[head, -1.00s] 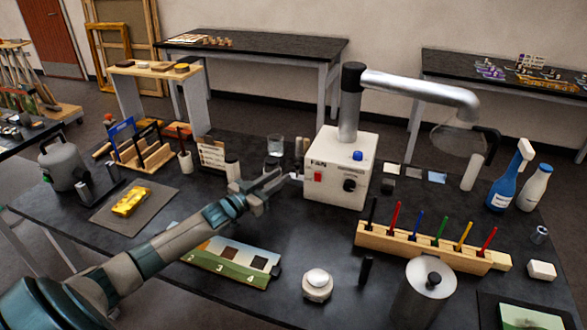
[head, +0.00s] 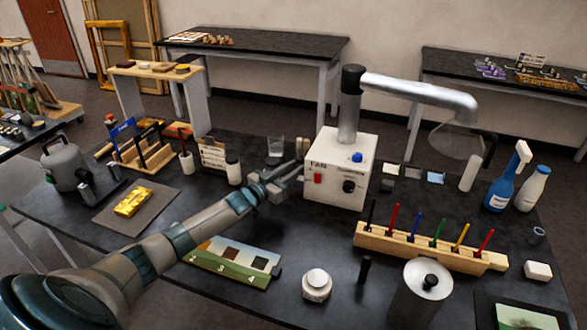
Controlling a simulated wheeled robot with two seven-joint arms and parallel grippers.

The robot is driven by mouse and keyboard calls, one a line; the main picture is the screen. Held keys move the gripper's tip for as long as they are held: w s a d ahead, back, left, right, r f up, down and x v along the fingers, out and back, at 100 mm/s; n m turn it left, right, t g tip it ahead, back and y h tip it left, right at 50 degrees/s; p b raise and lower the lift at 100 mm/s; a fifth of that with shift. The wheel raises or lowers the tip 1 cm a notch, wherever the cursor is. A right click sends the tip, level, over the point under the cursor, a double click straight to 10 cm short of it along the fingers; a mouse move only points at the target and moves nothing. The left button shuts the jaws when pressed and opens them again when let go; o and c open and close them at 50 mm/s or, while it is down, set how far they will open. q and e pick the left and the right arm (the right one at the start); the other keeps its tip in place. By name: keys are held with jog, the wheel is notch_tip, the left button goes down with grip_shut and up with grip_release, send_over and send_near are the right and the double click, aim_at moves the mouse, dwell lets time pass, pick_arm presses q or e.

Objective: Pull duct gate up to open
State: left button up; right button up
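The white fan box (head: 335,185) stands on the dark bench, with a red switch, a black knob and a blue button. A silver duct (head: 415,92) rises from it through a black collar (head: 352,78) and bends right to a clear hood (head: 455,140). I cannot pick out a duct gate for certain. My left gripper (head: 292,180) is just left of the fan box, low beside its left face. Its fingers are small and overlap in view, so I cannot tell whether they hold anything. It covers the small pale part on the box's left side. My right gripper is out of view.
A wooden rack of coloured tools (head: 430,250) stands right of the fan box. A white jar (head: 233,170) and a glass (head: 275,146) stand near my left gripper. A numbered board (head: 235,262) lies below my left arm. A blue bottle (head: 503,185) stands at the right.

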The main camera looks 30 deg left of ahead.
pick_arm(q)
jog(key=shift+c, duration=0.4)
grip_shut()
notch_tip(320, 180, up, 2)
jog(key=shift+r+p, duration=0.25)
jog(key=shift+p, duration=0.4)
jog(key=shift+o, duration=0.2)
grip_release()
jog(key=shift+o, duration=0.2)
jog(key=shift+s, duration=0.1)
